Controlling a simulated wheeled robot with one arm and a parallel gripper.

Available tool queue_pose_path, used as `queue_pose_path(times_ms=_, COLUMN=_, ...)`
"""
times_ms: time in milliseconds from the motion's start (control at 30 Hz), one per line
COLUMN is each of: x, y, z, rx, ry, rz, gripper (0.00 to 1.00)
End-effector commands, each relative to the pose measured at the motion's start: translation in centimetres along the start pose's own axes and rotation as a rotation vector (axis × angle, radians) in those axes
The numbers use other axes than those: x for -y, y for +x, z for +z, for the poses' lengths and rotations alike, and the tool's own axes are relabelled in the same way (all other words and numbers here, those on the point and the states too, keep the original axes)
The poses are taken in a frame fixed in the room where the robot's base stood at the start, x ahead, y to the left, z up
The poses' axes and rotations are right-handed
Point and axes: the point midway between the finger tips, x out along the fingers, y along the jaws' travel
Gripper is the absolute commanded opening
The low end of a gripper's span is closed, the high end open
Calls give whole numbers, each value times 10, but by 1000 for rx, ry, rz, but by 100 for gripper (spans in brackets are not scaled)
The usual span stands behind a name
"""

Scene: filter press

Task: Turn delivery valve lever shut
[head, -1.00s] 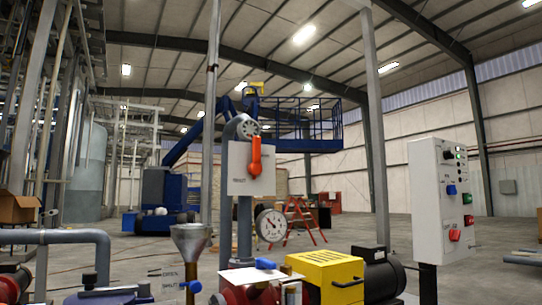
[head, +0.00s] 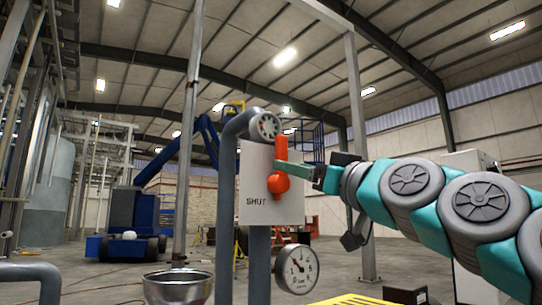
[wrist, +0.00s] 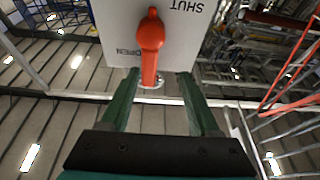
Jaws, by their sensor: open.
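The delivery valve lever (head: 281,155) is orange with a round hub, mounted on a white plate (head: 257,211) on a grey pipe. It stands upright from its hub. The plate's word SHUT shows at lower left. In the wrist view, which is upside down, the lever (wrist: 150,45) points down the picture beside the word OPEN, with SHUT at the far corner. My gripper (head: 311,172) is just right of the lever in the head view. Its two green fingers (wrist: 159,76) are apart, with the lever's end between them in the picture; contact is not visible.
A pressure gauge (head: 297,269) sits below the plate, with a metal funnel (head: 178,287) at lower left. A steel post (head: 358,130) rises behind my arm. A blue lift (head: 130,215) stands far back. A control box (head: 470,160) is partly hidden by my arm.

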Motion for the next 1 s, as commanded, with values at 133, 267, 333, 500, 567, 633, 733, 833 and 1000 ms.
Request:
queue_pose_path(times_ms=133, x=-16, y=2, z=-20, rx=-59, ry=7, rz=24, gripper=62)
queue_pose_path(times_ms=267, x=-17, y=14, z=-21, rx=-60, ry=6, rz=25, gripper=62)
queue_pose_path(times_ms=333, x=-17, y=24, z=-21, rx=-58, ry=5, rz=25, gripper=62)
queue_pose_path(times_ms=500, x=-17, y=47, z=-22, rx=-57, ry=6, rz=23, gripper=62)
queue_pose_path(times_ms=567, x=-16, y=55, z=-22, rx=-56, ry=7, rz=23, gripper=62)
queue_pose_path(times_ms=633, x=-17, y=63, z=-23, rx=-56, ry=7, rz=23, gripper=62)
queue_pose_path(times_ms=733, x=-18, y=70, z=-23, rx=-57, ry=7, rz=24, gripper=62)
queue_pose_path(times_ms=833, x=-17, y=75, z=-24, rx=-57, ry=6, rz=23, gripper=62)
queue_pose_path(times_ms=1000, x=-17, y=78, z=-24, rx=-57, ry=6, rz=23, gripper=62)
